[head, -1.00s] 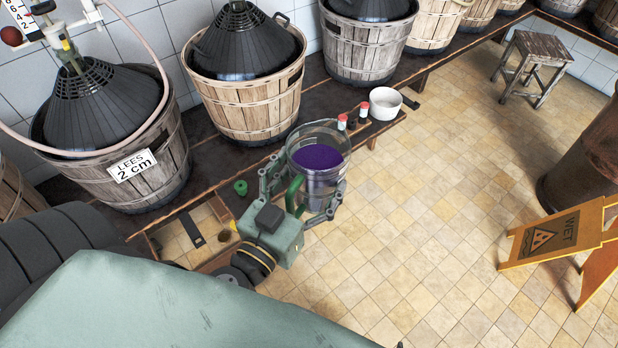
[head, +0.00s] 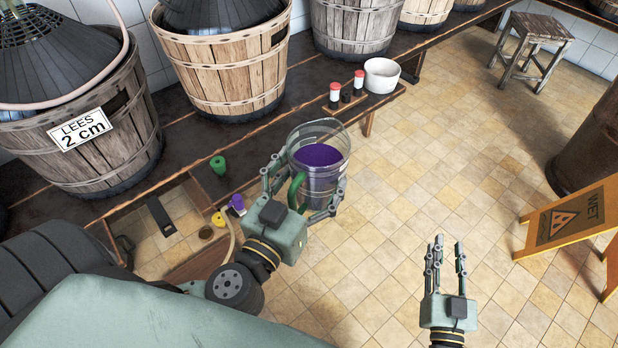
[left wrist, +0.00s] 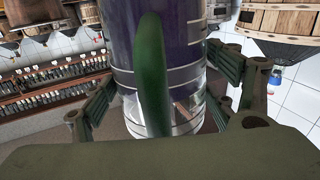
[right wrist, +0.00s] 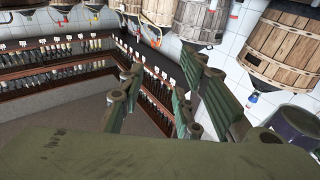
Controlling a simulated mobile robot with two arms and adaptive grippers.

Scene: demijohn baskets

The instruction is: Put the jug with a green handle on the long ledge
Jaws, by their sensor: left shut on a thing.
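The clear jug (head: 325,180) holds purple liquid and has a green handle (head: 297,188). My left gripper (head: 302,195) is shut on it and holds it about upright, in front of the ledge edge in the head view. The jug (left wrist: 190,60) and its handle (left wrist: 151,80) fill the middle of the left wrist view, between the fingers. The long ledge (head: 190,152) is the dark wooden bench along the wall. My right gripper (head: 446,258) is open and empty over the tiled floor; its fingers also show apart in the right wrist view (right wrist: 165,95).
Large baskets (head: 222,75) with demijohns line the ledge. A yellow wet-floor sign (head: 570,225) and a stool (head: 532,45) are on the floor at right.

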